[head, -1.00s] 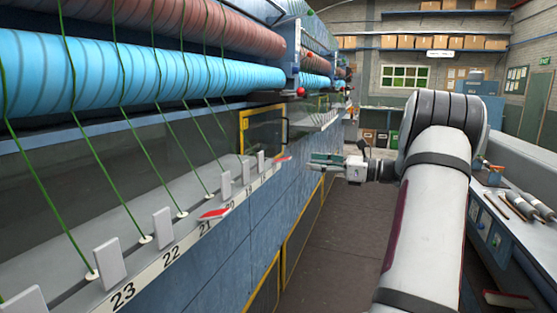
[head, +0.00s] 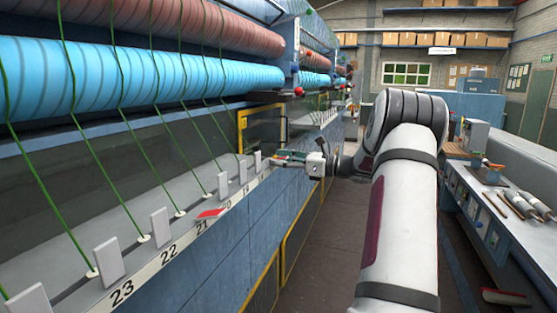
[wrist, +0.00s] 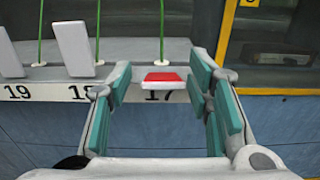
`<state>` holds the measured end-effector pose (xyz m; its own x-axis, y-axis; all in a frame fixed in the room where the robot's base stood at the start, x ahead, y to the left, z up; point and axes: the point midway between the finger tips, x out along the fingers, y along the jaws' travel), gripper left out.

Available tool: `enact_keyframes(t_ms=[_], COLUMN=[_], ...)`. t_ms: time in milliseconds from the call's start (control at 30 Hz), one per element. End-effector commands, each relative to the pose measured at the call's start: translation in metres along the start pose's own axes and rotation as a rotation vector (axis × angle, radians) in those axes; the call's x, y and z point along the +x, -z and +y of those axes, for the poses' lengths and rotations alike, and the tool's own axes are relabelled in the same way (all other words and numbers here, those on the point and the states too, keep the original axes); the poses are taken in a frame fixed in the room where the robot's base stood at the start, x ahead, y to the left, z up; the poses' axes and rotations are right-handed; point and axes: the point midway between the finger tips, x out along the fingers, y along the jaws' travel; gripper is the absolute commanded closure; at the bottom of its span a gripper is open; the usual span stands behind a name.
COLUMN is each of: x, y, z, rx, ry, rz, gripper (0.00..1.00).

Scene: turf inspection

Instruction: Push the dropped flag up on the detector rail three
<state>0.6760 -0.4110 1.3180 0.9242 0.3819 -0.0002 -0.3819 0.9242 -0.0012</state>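A red flag (wrist: 163,77) with a white front edge lies dropped at number 17 on the pale detector rail (wrist: 52,91) in the wrist view. My gripper (head: 290,157) is open and empty at the rail's far part. Its teal-padded fingers stand on either side of the flag in the wrist view, and I see no clear contact. In the head view this flag is hidden by my gripper. A second red flag (head: 210,213) lies dropped near number 21. White flags stand upright at other numbers, such as the one above 18 (wrist: 74,48).
Green yarns (head: 125,148) run from the rail up to the blue roll (head: 160,82). A yellow-framed dark panel (wrist: 285,45) is right of the flag. A workbench with tools (head: 505,200) stands at right. The dark floor between is clear.

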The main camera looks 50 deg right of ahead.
Motion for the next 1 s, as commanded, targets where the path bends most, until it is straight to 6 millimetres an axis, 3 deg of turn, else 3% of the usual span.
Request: enact_keyframes(t_ms=[33, 167, 200, 633, 1000], x=[0.0, 0.0, 0.0, 0.001, 0.009], y=[0.0, 0.0, 0.0, -0.004, -0.014], z=[0.0, 0.0, 0.001, 0.003, 0.004], rx=[0.0, 0.0, 0.0, 0.0, -0.002], ry=[0.0, -0.001, -0.002, -0.008, -0.011], rz=[0.0, 0.0, 0.0, 0.075, 0.368], gripper=[0.67, 0.96, 1.0, 1.0, 1.0])
